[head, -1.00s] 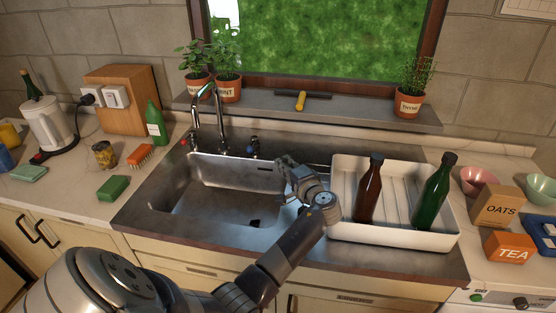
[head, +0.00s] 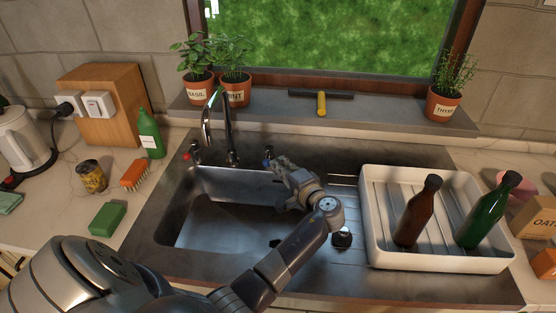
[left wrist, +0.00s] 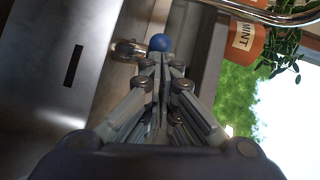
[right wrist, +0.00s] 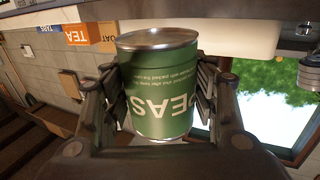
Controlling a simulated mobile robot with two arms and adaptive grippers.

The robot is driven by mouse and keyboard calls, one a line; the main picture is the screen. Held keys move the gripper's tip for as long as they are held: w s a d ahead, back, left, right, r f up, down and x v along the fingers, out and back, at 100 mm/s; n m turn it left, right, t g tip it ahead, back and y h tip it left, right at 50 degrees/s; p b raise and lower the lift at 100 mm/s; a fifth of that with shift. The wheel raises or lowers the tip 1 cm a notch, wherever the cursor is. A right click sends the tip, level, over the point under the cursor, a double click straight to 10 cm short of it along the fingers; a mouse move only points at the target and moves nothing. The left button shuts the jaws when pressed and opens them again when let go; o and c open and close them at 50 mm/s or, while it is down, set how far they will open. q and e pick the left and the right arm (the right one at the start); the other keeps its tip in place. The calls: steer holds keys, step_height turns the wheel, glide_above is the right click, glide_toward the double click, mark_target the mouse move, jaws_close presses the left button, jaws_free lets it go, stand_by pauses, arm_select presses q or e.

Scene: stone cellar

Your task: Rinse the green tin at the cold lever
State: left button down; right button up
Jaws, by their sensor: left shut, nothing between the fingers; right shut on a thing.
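The green tin (right wrist: 158,68), labelled PEAS, shows in the right wrist view with a metal end upward in the picture and its lettering upside down. My right gripper (right wrist: 164,86) is shut on its sides; neither is in the head view. The cold lever has a blue knob (head: 268,156) and stands right of the tap (head: 231,130). My left gripper (head: 278,163) is shut and empty beside this lever. In the left wrist view its closed fingertips (left wrist: 159,62) are just below the blue knob (left wrist: 160,42); I cannot tell whether they touch. The red-knobbed lever (head: 191,154) is left of the tap.
The sink basin (head: 215,225) is under the spout. A white drying tray (head: 440,262) holds a brown bottle (head: 416,212) and a green bottle (head: 487,211). A black stopper (head: 342,238) lies on the drainer. A sponge (head: 108,218), brush (head: 134,173) and jar (head: 92,177) sit left.

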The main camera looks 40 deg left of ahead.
steer(key=shift+w+f, duration=0.1)
steer(key=shift+w, duration=0.1)
arm_select(q)
steer(key=shift+w+d+f, duration=0.1)
steer(key=shift+w+d, duration=0.15)
arm_select(e)
steer(key=shift+w+d, duration=0.1)
arm_select(q)
steer(key=shift+s, duration=0.1)
arm_select(e)
steer(key=shift+r+p, duration=0.3)
steer(key=shift+p, duration=0.05)
arm_select(q)
steer(key=shift+s+a+m+t, duration=0.3)
steer(key=shift+s+a+t, duration=0.1)
steer(key=shift+a, duration=0.15)
